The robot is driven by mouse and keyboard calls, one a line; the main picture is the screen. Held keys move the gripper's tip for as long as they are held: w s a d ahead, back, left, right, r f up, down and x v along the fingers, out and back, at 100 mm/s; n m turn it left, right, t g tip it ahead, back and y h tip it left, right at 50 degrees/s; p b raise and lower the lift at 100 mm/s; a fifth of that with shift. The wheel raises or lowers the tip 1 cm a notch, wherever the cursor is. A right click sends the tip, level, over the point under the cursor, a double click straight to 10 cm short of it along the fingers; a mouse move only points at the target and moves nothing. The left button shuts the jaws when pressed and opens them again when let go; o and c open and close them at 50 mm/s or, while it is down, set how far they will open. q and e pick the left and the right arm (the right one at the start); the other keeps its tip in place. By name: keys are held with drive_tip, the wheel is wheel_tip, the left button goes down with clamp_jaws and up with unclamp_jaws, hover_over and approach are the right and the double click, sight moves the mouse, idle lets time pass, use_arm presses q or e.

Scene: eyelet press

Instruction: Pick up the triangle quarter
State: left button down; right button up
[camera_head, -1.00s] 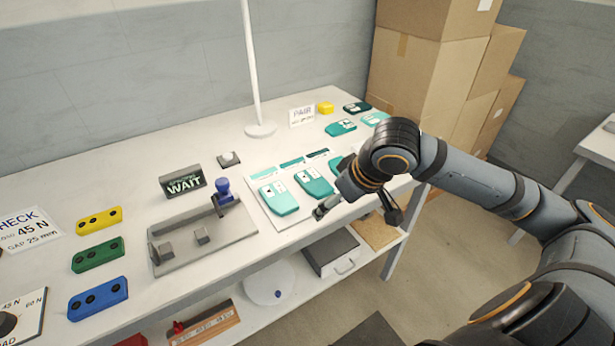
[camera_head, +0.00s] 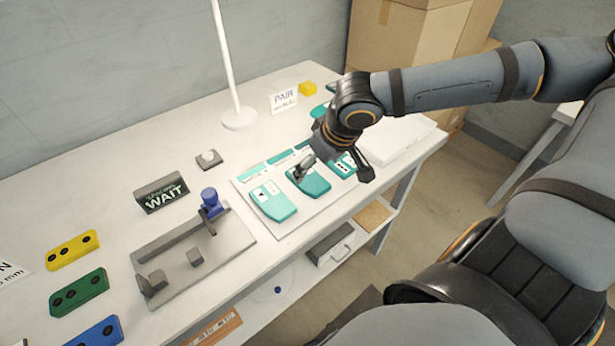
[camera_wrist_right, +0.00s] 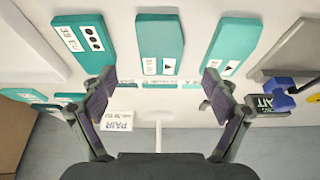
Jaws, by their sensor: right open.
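The triangle quarter is a teal piece with a white triangle label, leftmost of three on a pale board (camera_head: 284,229) in the head view (camera_head: 277,208). In the right wrist view it is on the right (camera_wrist_right: 235,43). My right gripper (camera_head: 335,170) is open and empty above the middle and right pieces. In the right wrist view its fingers (camera_wrist_right: 158,82) stand either side of the middle teal piece (camera_wrist_right: 160,38), with the right finger near the triangle quarter's label end. Contact cannot be told. My left gripper is not in view.
The dotted teal piece (camera_wrist_right: 82,38) lies on the other side. A grey fixture with a blue knob (camera_head: 209,198) stands left of the board. A WAIT display (camera_head: 162,194), a white pole (camera_head: 230,70) and a PAIR sign (camera_head: 284,97) are behind. A white slab (camera_head: 402,141) lies right.

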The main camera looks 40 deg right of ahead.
sight(308, 178)
drive_tip(key=shift+f, duration=0.25)
drive_tip(key=shift+w+a+f, duration=0.1)
drive_tip(key=shift+w, duration=0.05)
drive_tip(key=shift+f, duration=0.1)
drive_tip(key=shift+w+f, duration=0.1)
drive_tip(key=shift+f, duration=0.15)
drive_tip(key=b+x, duration=0.2)
drive_tip(key=x, duration=0.2)
drive_tip(key=shift+w+f, duration=0.2)
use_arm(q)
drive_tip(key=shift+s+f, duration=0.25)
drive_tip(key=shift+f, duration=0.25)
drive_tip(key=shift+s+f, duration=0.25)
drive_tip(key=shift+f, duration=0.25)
use_arm(e)
drive_tip(key=shift+c, duration=0.4)
drive_tip(key=c, duration=1.1)
